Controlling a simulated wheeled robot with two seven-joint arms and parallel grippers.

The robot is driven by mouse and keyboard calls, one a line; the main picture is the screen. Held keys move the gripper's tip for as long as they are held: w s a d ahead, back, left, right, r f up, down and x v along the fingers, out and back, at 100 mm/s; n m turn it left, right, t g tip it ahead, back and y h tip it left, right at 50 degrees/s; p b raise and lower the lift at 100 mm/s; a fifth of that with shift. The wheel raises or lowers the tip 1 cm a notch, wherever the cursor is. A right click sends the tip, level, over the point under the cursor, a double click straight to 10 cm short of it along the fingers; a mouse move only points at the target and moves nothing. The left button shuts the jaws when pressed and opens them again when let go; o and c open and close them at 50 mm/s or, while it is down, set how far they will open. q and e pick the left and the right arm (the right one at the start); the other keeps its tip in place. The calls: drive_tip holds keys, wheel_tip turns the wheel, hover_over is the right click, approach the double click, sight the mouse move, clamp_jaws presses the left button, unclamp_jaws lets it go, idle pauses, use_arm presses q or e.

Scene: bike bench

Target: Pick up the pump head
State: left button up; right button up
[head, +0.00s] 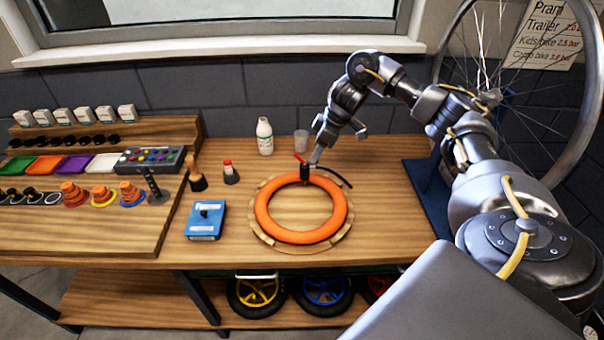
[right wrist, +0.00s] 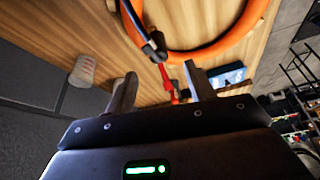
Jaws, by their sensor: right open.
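The pump head (head: 305,172) is a small black piece with a red lever, at the far edge of the orange tube (head: 262,212). A black hose curves away from it to the right. In the right wrist view the pump head (right wrist: 155,46) lies beyond the fingertips, and its red lever shows in line with the gap between them. My right gripper (head: 316,152) is close by the pump head, just behind and right of it. Its two fingers are apart and empty in the right wrist view (right wrist: 160,88). I cannot tell whether a finger touches the lever. My left gripper is out of view.
The orange tube lies on a round wooden board (head: 342,236). A white bottle (head: 265,138) and a translucent cup (head: 301,142) stand behind. The front right bench top is clear.

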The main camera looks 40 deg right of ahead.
sight(307, 164)
drive_tip(key=x, duration=0.4)
drive_tip(key=shift+w+a+f+b, duration=0.15)
drive_tip(key=shift+f+b, duration=0.1)
drive_tip(key=shift+b, duration=0.15)
drive_tip(key=shift+w+f, duration=0.2)
drive_tip(key=shift+f, duration=0.25)
drive_tip(key=p+x, duration=0.1)
drive_tip(key=x, duration=0.3)
drive_tip(key=shift+w+f, duration=0.2)
drive_tip(key=shift+f, duration=0.1)
drive_tip(key=shift+a+f, duration=0.1)
drive_tip(key=shift+f, duration=0.1)
clamp_jaws()
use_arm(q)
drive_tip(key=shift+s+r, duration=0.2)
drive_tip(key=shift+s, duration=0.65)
use_arm(e)
drive_tip(key=shift+r, duration=0.1)
